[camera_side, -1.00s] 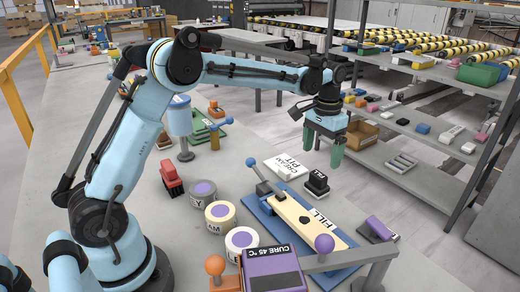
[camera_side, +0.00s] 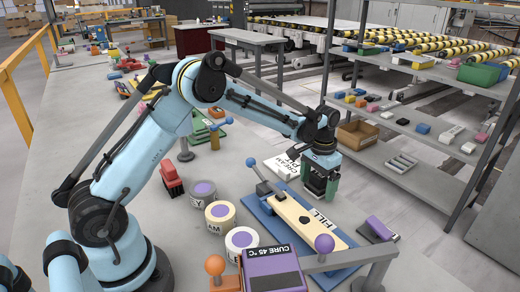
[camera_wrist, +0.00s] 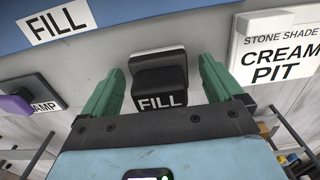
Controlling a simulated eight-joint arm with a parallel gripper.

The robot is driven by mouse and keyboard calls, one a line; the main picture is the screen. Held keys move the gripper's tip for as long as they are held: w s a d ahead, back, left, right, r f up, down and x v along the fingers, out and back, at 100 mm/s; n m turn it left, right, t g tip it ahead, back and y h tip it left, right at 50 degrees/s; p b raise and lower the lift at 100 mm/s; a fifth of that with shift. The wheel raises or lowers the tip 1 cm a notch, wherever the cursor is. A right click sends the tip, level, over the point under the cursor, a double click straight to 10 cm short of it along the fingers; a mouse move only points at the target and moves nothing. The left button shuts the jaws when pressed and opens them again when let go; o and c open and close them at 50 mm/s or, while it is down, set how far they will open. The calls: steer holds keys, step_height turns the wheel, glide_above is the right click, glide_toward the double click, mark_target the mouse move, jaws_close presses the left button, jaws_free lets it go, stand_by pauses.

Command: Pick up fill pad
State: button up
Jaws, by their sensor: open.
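The fill pad is a black block with a pale base and a white FILL label (camera_wrist: 160,98). In the wrist view it lies between the green fingers of my gripper (camera_wrist: 160,84), with a visible gap on each side. In the side view my gripper (camera_side: 319,182) is low over the bench with its fingers pointing down around the pad's place. The pad (camera_side: 315,186) shows there only as a dark patch, mostly hidden by the fingers. My gripper is open.
A purple-topped stamp (camera_side: 379,228), several tubs (camera_side: 220,214) and a CURE box (camera_side: 272,268) stand nearby.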

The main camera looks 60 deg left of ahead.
mark_target(319, 174)
steer(key=c, duration=1.2)
steer(key=shift+r, duration=0.15)
step_height(319, 174, up, 4)
steer(key=shift+r, duration=0.1)
steer(key=s+d+r, duration=0.5)
steer(key=d+r, duration=0.1)
steer(key=d, duration=0.4)
steer(key=shift+s+d+r, duration=0.15)
steer(key=shift+s+r, duration=0.15)
steer(key=o, duration=0.4)
steer(key=shift+c, duration=1.1)
